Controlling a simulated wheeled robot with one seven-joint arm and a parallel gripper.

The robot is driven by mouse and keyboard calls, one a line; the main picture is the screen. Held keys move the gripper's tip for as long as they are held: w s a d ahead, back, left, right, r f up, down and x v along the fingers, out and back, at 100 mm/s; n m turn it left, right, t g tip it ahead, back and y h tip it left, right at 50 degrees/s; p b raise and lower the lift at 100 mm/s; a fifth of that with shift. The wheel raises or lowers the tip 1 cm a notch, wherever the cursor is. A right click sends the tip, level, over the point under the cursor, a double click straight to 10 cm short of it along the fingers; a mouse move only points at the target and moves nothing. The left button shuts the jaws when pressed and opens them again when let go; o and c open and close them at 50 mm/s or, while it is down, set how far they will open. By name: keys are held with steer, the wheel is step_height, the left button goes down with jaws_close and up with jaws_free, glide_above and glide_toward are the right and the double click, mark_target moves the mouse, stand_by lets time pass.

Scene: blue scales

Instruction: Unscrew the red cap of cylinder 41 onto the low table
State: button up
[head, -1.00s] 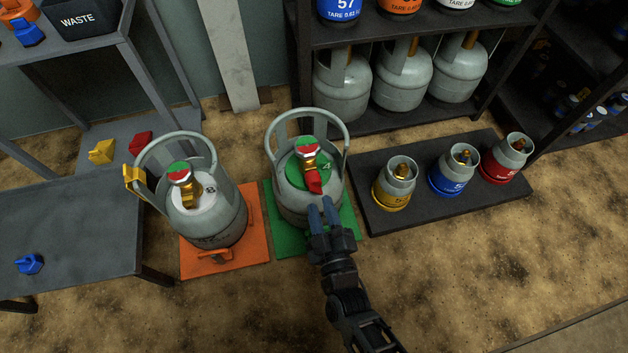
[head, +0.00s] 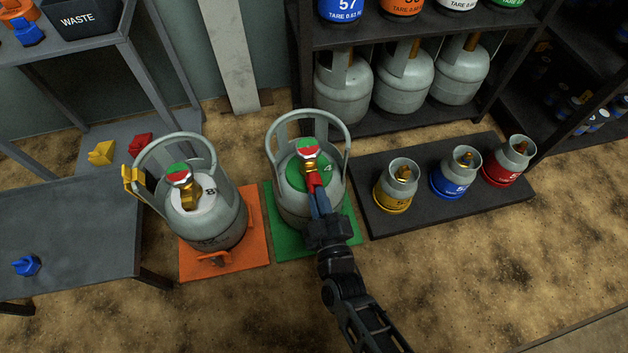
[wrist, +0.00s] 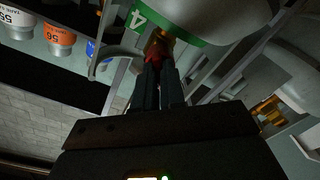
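The grey cylinder (head: 292,207) with a green collar label stands upright on the green mat (head: 276,240); only a "4" of its number is readable. The red cap (head: 314,181) is on the front of its brass valve, and also shows in the wrist view (wrist: 153,49). My gripper (head: 319,197) is in front of the valve with its fingertips at the red cap. In the wrist view the fingers (wrist: 158,68) reach up to the cap and partly hide it; whether they are closed on it is unclear. The low grey table (head: 75,215) is at the left.
A blue cap (head: 26,265) lies on the low table. Three small cylinders stand on a dark platform (head: 440,204) at right. Shelving (head: 300,60) is behind.

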jaws_close()
steer(key=shift+n+p, duration=0.8)
steer(key=shift+n, duration=0.9)
steer(key=shift+s+n, duration=0.1)
steer(key=shift+n, duration=0.5)
steer(key=shift+p+v, duration=0.45)
steer(key=shift+v, duration=0.35)
